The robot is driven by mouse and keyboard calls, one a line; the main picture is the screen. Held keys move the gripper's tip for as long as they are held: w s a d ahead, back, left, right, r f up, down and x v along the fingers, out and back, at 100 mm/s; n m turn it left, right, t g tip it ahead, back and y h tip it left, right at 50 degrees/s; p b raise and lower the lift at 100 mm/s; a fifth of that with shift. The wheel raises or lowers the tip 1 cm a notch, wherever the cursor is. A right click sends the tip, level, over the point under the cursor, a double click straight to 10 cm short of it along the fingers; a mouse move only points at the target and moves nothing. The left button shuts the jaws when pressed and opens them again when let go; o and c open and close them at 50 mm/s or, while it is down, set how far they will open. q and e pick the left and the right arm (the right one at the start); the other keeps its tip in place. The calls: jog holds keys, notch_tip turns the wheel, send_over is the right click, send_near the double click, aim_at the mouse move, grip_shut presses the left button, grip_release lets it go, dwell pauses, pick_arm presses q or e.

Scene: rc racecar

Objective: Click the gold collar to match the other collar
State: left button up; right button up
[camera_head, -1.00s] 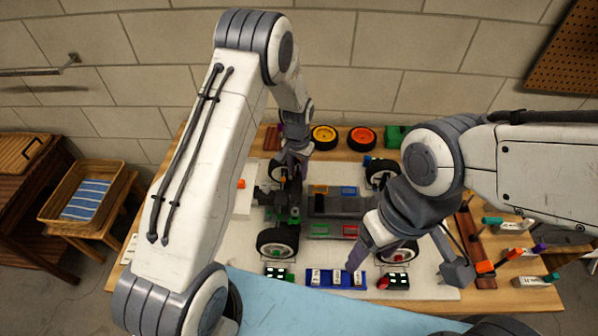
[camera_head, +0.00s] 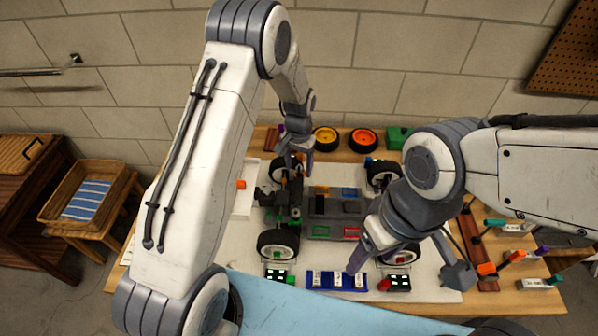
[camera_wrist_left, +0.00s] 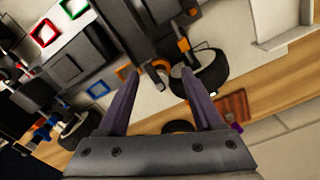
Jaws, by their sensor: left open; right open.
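The RC car (camera_head: 330,205) lies on a pale mat, its wheels at the corners. My left gripper (camera_head: 297,165) is open at the car's far left wheel (camera_head: 281,168). In the left wrist view the open purple fingers (camera_wrist_left: 158,76) are on either side of a short grey cylinder, with nothing visibly gripped. A small gold-orange band (camera_wrist_left: 183,45) shows on a dark part beside the black wheel (camera_wrist_left: 199,81); I cannot tell for sure that it is the gold collar. The other collar is not clearly distinguishable. My right gripper (camera_head: 357,262) is open near the car's near right wheel.
A yellow wheel (camera_head: 325,138) and an orange wheel (camera_head: 363,140) lie behind the car. A blue block (camera_head: 337,281) is in front, below the right gripper. Several colour-handled tools (camera_head: 512,254) lie at the right. A white tray (camera_head: 243,205) is left of the car.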

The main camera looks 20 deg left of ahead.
pick_arm(q)
notch_tip(320, 180, up, 6)
jog(key=shift+r+b, duration=0.2)
jog(key=shift+b, duration=0.3)
jog(key=shift+r, duration=0.7)
jog(key=s+d+r+m, duration=0.1)
jog(key=s+d+r, duration=0.4)
jog(key=s, duration=0.2)
jog(key=s+d+r+m, duration=0.1)
jog(key=s+d+r, duration=0.35)
jog(key=s, duration=0.35)
jog(key=s+d+r+m+h, duration=0.1)
jog(key=s+m, duration=0.1)
jog(key=s, duration=1.5)
jog(key=shift+r+m, duration=0.25)
jog(key=shift+m, duration=0.15)
